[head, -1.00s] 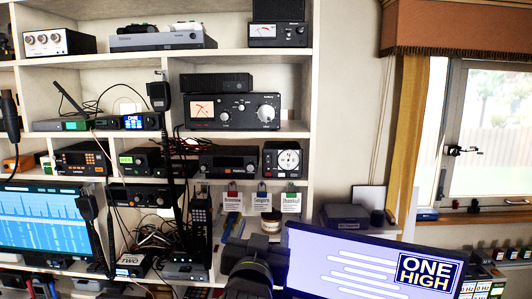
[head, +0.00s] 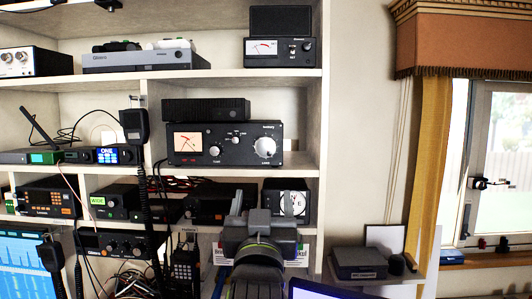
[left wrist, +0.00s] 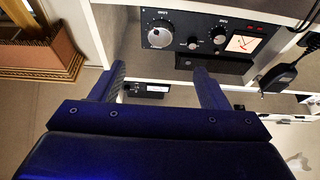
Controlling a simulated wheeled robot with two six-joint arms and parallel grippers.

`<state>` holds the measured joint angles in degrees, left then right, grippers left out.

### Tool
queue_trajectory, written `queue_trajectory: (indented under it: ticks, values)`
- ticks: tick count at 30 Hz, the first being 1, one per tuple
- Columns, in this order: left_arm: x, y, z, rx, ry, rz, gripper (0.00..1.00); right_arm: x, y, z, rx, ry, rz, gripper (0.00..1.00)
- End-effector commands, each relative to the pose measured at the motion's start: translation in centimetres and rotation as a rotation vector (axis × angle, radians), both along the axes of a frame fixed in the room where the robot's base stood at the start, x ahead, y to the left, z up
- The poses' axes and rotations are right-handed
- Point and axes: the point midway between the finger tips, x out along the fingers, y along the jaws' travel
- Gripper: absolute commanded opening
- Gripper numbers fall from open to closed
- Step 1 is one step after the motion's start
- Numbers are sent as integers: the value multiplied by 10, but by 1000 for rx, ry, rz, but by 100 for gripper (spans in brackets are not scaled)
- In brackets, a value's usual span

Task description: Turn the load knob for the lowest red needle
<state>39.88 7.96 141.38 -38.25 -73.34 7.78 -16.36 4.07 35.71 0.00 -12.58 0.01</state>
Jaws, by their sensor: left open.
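The black tuner unit (head: 225,145) stands on the middle shelf in the head view. Its lit meter (head: 188,142) has a red needle. A large silver-faced knob (head: 265,147) is at its right end, and a smaller knob (head: 215,150) is nearer the meter. In the left wrist view the unit is upside down, with the load knob (left wrist: 159,33) at the left and the meter (left wrist: 243,42) at the right. My left gripper (head: 259,214) is open and empty, below and in front of the unit, apart from the knob. Its fingers (left wrist: 160,76) frame the lower left wrist view.
A small meter box (head: 280,52) stands on the shelf above. A microphone (head: 135,125) hangs on a cord left of the tuner. A dial box (head: 286,200) and other radios fill the shelf below. A dark box (head: 358,263) sits at the right.

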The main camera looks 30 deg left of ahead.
Motion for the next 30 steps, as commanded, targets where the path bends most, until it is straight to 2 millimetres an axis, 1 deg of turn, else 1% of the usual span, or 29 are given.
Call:
queue_trajectory:
  ticks: [1, 5, 6, 9, 12, 16, 21, 27, 30]
  values:
    - [5, 3, 5, 5, 3, 4, 69, -5, -4, 5, -5, 6, 0, 0]
    - [18, 13, 12, 6, 5, 5, 69, -19, -10, 13, -13, 26, -2, 0]
    - [25, 16, 15, 6, 6, 6, 69, -23, -12, 16, -15, 31, -1, 0]
    - [38, 25, 22, 5, 5, 6, 69, -27, -14, 22, -17, 37, -2, 0]
    - [55, 35, 31, 5, 6, 6, 69, -24, -14, 31, -18, 33, -1, 0]
    - [76, 48, 41, 3, 6, 5, 69, -15, -12, 42, -15, 21, 0, 0]
    - [102, 63, 52, 2, 6, 4, 69, -9, -6, 54, -7, 12, -1, 0]
    - [122, 75, 60, 0, 4, 3, 69, -10, 0, 63, 0, 13, -3, 0]
    - [127, 78, 62, -1, 2, 1, 69, -11, -1, 65, -1, 14, -3, 0]
